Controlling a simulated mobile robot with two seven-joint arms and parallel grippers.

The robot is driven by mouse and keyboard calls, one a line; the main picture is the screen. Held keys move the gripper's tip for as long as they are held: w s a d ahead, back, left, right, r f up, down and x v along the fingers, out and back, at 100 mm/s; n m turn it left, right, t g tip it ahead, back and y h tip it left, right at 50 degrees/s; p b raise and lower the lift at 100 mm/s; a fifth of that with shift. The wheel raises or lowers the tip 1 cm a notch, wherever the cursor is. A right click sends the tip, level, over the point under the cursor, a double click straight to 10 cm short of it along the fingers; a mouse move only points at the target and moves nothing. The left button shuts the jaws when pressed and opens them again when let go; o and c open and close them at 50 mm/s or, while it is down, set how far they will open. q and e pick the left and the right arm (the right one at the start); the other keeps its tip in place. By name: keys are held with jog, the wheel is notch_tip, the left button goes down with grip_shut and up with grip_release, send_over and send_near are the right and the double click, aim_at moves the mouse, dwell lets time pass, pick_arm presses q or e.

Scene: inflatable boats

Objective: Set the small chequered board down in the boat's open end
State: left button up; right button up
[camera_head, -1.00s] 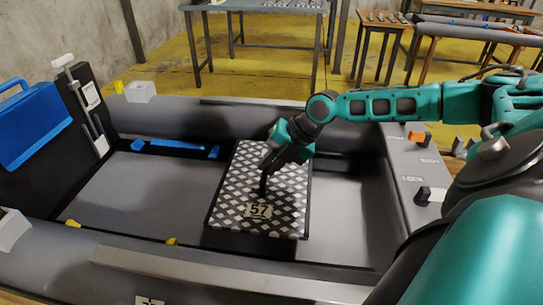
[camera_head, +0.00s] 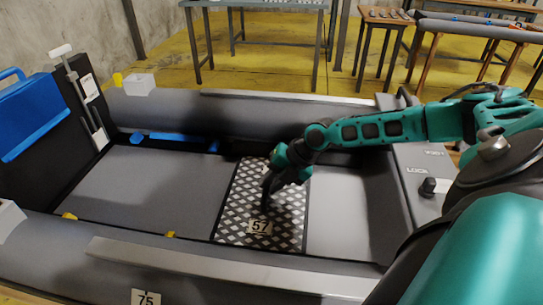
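The small chequered board (camera_head: 238,213), black and white with a "57" tag, lies between two grey floor panels in the boat (camera_head: 190,285). It looks flat and about level with them. My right gripper (camera_head: 266,196) reaches in from the right and points down at the board's middle. Its dark fingers look close together and meet the board; the grip point itself is too small to see clearly. My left gripper is not in view.
Grey floor panels lie left (camera_head: 150,190) and right (camera_head: 335,210) of the board. The boat's grey tubes run along the far and near sides. A grey console (camera_head: 415,170) with a "LOCK" label is at the right.

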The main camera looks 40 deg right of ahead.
jog(key=o, duration=0.3)
jog(key=p+v, duration=0.2)
jog(key=v, duration=1)
jog(key=shift+a, duration=0.15)
dwell(0.4)
